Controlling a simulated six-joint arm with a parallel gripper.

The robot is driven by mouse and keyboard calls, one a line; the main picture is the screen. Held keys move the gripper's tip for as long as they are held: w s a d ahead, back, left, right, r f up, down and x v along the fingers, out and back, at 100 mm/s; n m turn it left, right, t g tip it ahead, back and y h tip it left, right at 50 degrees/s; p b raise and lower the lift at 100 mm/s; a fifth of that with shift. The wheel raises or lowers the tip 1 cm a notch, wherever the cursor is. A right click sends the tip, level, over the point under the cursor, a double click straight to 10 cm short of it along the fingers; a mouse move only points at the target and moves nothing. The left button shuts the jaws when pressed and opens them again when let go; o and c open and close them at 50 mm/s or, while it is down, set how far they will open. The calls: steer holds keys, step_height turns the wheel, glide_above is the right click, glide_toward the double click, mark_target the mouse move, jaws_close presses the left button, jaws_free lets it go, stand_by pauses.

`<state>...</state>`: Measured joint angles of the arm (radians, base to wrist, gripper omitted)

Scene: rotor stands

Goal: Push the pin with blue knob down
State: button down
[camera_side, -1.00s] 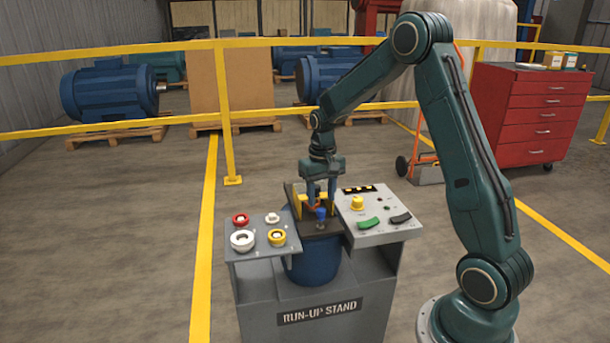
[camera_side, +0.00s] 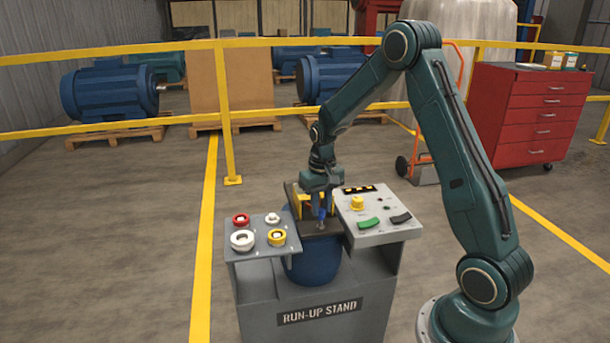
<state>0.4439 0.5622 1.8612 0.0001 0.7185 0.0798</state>
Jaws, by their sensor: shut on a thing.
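The pin with the blue knob (camera_side: 320,213) stands upright near the front of the dark plate on top of the blue drum-shaped body (camera_side: 314,262) of the run-up stand. My gripper (camera_side: 320,208) points down over the pin and is shut on the blue knob. The fingers cover most of the knob. A short metallic part (camera_side: 321,226) shows just below it. The exact depth of the pin is too small to tell.
A left panel (camera_side: 250,255) carries several red, white and yellow buttons. Yellow upright parts stand behind the pin.

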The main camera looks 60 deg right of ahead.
mark_target(321, 210)
steer(key=shift+f, duration=1.45)
steer(key=c, duration=1.2)
jaws_free()
steer(key=shift+r, duration=0.1)
step_height(321, 210, up, 14)
